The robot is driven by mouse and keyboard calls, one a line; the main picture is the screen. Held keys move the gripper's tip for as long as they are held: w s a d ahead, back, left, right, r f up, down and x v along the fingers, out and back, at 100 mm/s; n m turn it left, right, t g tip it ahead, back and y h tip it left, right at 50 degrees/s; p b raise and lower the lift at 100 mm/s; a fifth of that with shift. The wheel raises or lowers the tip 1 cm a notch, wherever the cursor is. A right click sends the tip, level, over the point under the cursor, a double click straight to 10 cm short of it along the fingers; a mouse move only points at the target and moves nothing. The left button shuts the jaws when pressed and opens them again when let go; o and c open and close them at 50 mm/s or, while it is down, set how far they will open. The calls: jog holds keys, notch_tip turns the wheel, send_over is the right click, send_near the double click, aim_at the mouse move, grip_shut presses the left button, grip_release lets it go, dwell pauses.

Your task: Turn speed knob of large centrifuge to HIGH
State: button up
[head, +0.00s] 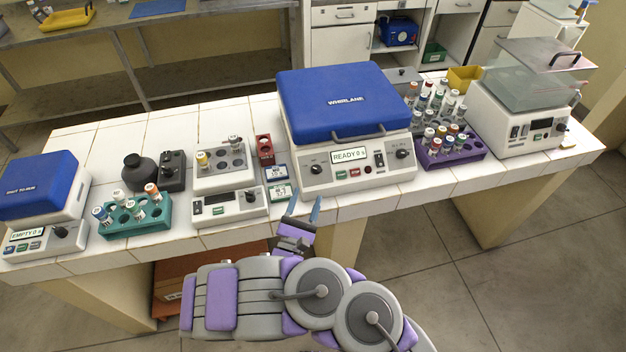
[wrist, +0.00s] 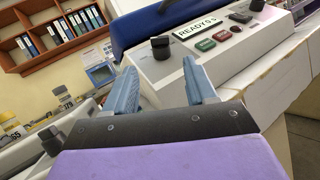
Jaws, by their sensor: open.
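The large centrifuge (head: 310,180) stands at the middle of the tiled bench, with its blue WHIRLANE lid (head: 340,95) closed. Its display (head: 349,156) reads READY and a 0 or similar. A black knob (head: 316,169) sits left of the display and another black knob (head: 402,154) sits at the right of the panel. The wrist view shows the left knob (wrist: 160,47) just above and between my fingers, and a dark knob (wrist: 257,5) at the top right. My gripper (head: 305,210) is open and empty, below and in front of the left knob, apart from it. Which knob sets speed is not legible.
A smaller blue-lidded centrifuge (head: 40,190) stands far left. A teal rack (head: 140,222) and a white block device (head: 228,207) are left of the large centrifuge. A purple rack (head: 463,155) of vials and a glass-topped device (head: 520,120) stand right. Small blue-green boxes (head: 280,192) lie close to my gripper.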

aim_at(315, 174)
jog(key=b+x, duration=0.1)
jog(key=x, duration=0.6)
jog(key=shift+w+b, duration=0.15)
jog(key=shift+b, duration=0.25)
jog(key=c, duration=1)
jog(key=shift+r, duration=0.1)
